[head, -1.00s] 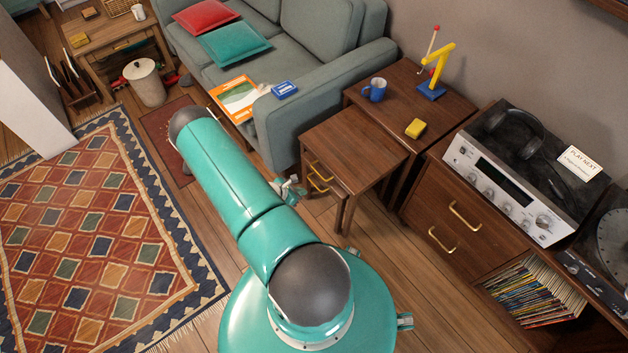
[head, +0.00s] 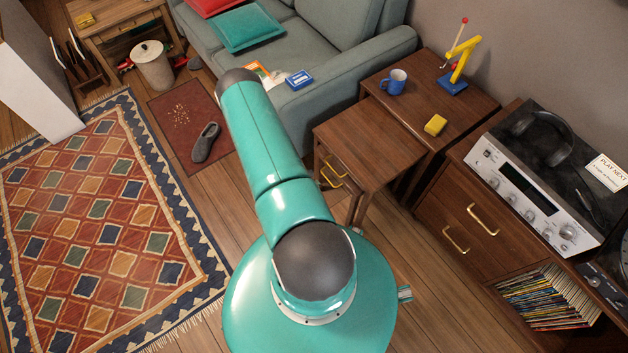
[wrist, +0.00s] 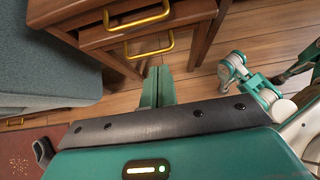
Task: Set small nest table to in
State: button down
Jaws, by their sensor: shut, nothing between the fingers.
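The small nest table (head: 362,140) is brown wood with brass handles (head: 334,174) on its front. It sticks out from the larger nest table (head: 478,100), towards the lower left, with only part of it under the larger top. In the wrist view, the wooden front (wrist: 115,60) carries two brass handles, an upper one (wrist: 138,20) and a lower one (wrist: 150,50). My gripper (wrist: 158,75) is shut and empty, its fingertips near the bottom of that front, just below the lower handle. Whether they touch it I cannot tell. My arm hides the gripper in the head view.
A blue mug (head: 393,82), a yellow block (head: 435,125) and a yellow crane-like toy (head: 460,65) stand on the larger table. The sofa (head: 340,75) is behind, the hi-fi cabinet (head: 470,215) to the right. A slipper (head: 205,142) lies on the doormat (head: 180,115).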

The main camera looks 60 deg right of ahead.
aim_at(341, 174)
jog(key=shift+s+d+f, duration=0.7)
jog(key=shift+d+f, duration=0.1)
jog(key=shift+d, duration=0.55)
jog(key=shift+s+d+f, duration=0.65)
jog(key=shift+d+f, duration=0.15)
jog(key=shift+d, duration=0.5)
jog(key=shift+s+d+f, duration=0.7)
jog(key=shift+d+f, duration=0.1)
jog(key=shift+d, duration=0.55)
jog(key=shift+s+d, duration=0.3)
jog(key=shift+d, duration=0.35)
jog(key=shift+s+d, duration=0.3)
jog(key=shift+d, duration=0.3)
